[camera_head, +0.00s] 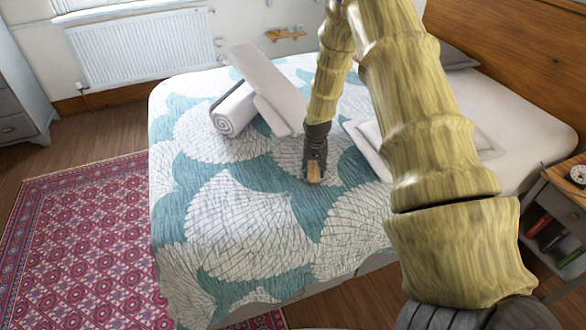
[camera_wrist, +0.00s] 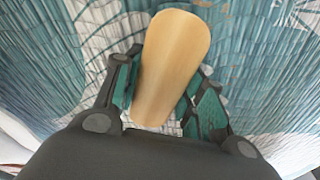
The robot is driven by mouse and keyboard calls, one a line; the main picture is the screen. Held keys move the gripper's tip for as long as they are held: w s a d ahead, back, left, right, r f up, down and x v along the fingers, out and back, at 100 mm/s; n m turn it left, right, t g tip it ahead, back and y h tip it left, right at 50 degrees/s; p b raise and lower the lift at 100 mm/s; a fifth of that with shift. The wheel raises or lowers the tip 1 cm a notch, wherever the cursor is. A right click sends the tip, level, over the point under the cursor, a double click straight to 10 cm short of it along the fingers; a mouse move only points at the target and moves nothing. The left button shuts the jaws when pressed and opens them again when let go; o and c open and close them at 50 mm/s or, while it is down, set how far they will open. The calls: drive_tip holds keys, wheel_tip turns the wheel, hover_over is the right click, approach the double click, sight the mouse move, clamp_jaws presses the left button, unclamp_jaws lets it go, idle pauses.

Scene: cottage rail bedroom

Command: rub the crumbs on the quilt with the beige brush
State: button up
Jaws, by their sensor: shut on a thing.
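My gripper (camera_head: 314,168) is over the middle of the bed, close to the quilt (camera_head: 245,225), which has a teal and white scallop pattern. In the wrist view my gripper (camera_wrist: 160,100) is shut on the beige brush (camera_wrist: 172,58), with a dark finger on each side of it. The brush shows in the head view as a small tan piece (camera_head: 314,174) below the fingers. Its bristles are hidden, and I cannot tell whether it touches the quilt. I cannot make out any crumbs in either view.
A rolled white towel (camera_head: 233,110) and a pale flat slab (camera_head: 268,85) lie on the bed left of my arm. A pillow or folded cloth (camera_head: 368,145) lies to the right. A nightstand (camera_head: 560,190) stands at the right. The quilt's near left part is clear.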

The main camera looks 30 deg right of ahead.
sight(313, 166)
drive_tip(key=shift+w+a+r+p, duration=0.1)
drive_tip(key=shift+r+p, duration=1.95)
drive_tip(key=shift+r, duration=1.85)
